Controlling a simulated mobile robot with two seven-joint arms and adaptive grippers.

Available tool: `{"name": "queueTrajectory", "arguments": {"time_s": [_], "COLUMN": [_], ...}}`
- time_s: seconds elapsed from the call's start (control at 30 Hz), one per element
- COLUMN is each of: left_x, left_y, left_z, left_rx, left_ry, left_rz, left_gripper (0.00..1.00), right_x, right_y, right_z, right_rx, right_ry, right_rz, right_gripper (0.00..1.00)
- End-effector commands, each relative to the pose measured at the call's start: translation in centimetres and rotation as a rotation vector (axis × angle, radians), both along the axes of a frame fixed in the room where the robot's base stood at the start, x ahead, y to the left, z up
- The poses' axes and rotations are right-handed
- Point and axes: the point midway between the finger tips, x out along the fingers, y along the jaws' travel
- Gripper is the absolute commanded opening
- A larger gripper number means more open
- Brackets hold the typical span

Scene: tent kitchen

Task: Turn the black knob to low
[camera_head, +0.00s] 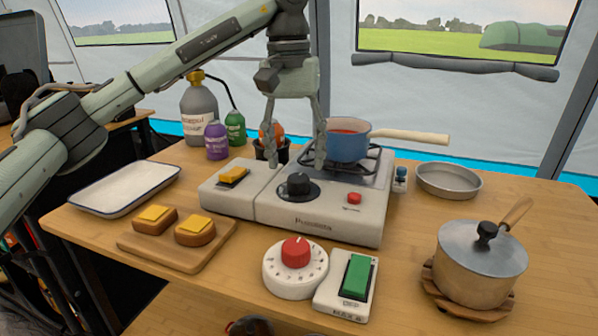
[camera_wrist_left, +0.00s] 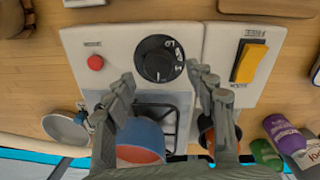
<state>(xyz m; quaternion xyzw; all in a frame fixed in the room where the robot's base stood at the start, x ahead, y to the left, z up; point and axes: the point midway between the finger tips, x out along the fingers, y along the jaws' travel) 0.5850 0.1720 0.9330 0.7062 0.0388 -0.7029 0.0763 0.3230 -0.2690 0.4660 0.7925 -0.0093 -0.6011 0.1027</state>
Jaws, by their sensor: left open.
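The black knob (camera_head: 298,184) is on the front of the white camping stove (camera_head: 335,228). My left gripper (camera_head: 295,161) is open and empty, pointing down above the stove near the knob. In the left wrist view its two fingers (camera_wrist_left: 161,80) are spread, with the knob between and just beyond their tips. I see no contact with the knob.
A blue pot (camera_head: 347,146) with red contents sits on the burner, close to the right finger. An orange item in a dark holder (camera_head: 271,150) is behind the left finger. A red button (camera_head: 354,198) and yellow switch (camera_head: 233,175) flank the knob. A red timer dial (camera_head: 295,252) stands in front.

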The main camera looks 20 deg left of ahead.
Motion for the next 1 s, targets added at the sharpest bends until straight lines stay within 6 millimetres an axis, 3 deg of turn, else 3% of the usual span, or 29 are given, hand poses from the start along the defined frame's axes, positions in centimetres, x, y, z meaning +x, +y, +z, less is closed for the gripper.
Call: {"name": "queueTrajectory", "arguments": {"time_s": [0.23,0.6,1.0], "left_x": [0.0,0.0,0.0], "left_y": [-0.2,-0.3,-0.3], "left_z": [-3.2,-3.8,-3.8], "left_rx": [-0.001,-0.003,-0.003], "left_ry": [0.001,-0.001,0.0], "left_rz": [-0.001,0.0,0.0], "left_gripper": [0.56,0.54,0.06], "right_x": [0.1,0.2,0.4], "right_y": [0.1,-0.1,-0.4], "right_z": [0.3,0.2,0.3], "right_rx": [0.002,-0.002,-0.01], "right_ry": [-0.005,-0.005,-0.011], "right_rz": [-0.001,-0.001,0.004], "right_gripper": [0.4,0.4,0.4]}}
